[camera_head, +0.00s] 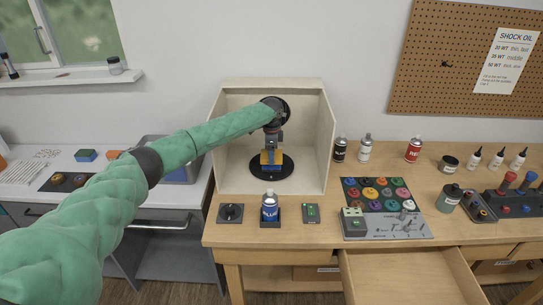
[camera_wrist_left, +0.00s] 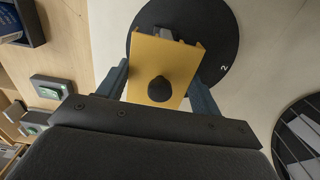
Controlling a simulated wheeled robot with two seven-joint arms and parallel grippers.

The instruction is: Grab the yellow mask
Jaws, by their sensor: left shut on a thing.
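The yellow mask (camera_head: 265,159) is a small yellow piece at the black round turntable (camera_head: 271,168) inside the cream open-fronted booth. In the left wrist view the yellow mask (camera_wrist_left: 167,55) is a flat plate with a black knob on its face, lying between the two fingers. My left gripper (camera_head: 271,153) reaches into the booth from above and is shut on the mask. Its fingers also show in the left wrist view (camera_wrist_left: 160,82), one on each side of the plate. I cannot tell whether the mask touches the turntable. My right gripper is not in view.
The booth walls (camera_head: 326,140) stand close around my left gripper. A blue spray can (camera_head: 270,206) stands in front, between a black dial (camera_head: 231,212) and a green switch box (camera_head: 311,212). A tray of colored paint pots (camera_head: 348,188) and an open drawer (camera_head: 405,280) are at right.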

